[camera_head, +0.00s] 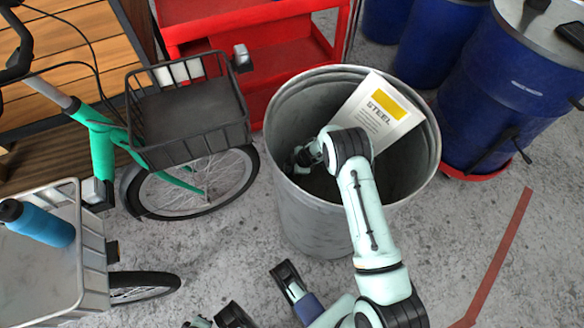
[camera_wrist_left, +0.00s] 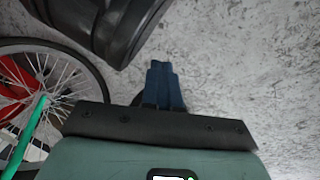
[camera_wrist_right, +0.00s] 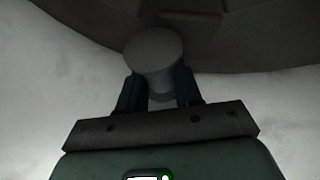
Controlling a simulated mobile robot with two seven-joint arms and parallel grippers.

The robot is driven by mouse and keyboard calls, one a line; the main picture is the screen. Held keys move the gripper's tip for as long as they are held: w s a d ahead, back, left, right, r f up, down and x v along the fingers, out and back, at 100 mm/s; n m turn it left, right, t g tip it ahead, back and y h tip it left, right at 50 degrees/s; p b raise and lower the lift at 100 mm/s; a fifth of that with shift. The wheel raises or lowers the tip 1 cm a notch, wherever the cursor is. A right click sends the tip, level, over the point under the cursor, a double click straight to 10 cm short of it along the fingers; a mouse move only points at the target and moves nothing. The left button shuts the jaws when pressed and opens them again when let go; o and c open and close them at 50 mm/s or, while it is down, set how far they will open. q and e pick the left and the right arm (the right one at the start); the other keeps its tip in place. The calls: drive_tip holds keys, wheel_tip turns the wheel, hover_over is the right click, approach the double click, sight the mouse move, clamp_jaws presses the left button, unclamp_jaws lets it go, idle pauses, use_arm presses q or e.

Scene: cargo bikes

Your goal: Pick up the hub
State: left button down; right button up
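In the right wrist view a grey, round-ended cylinder, which looks like the hub (camera_wrist_right: 153,48), stands between the two fingers of my right gripper (camera_wrist_right: 160,88). The fingers lie against both its sides. In the head view my right arm reaches down into a grey metal bin (camera_head: 300,215), with the right gripper (camera_head: 303,160) low inside near the left wall; the hub cannot be made out there. My left gripper (camera_wrist_left: 165,85) is shut and empty above the concrete floor in the left wrist view.
A paper marked STEEL (camera_head: 380,112) leans inside the bin's far right rim. A bike with a black front basket (camera_head: 190,120) stands left, a metal box with a blue bottle (camera_head: 45,225) lower left. A red cart (camera_head: 290,60) and blue drums (camera_head: 510,85) stand behind.

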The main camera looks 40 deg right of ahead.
clamp_jaws()
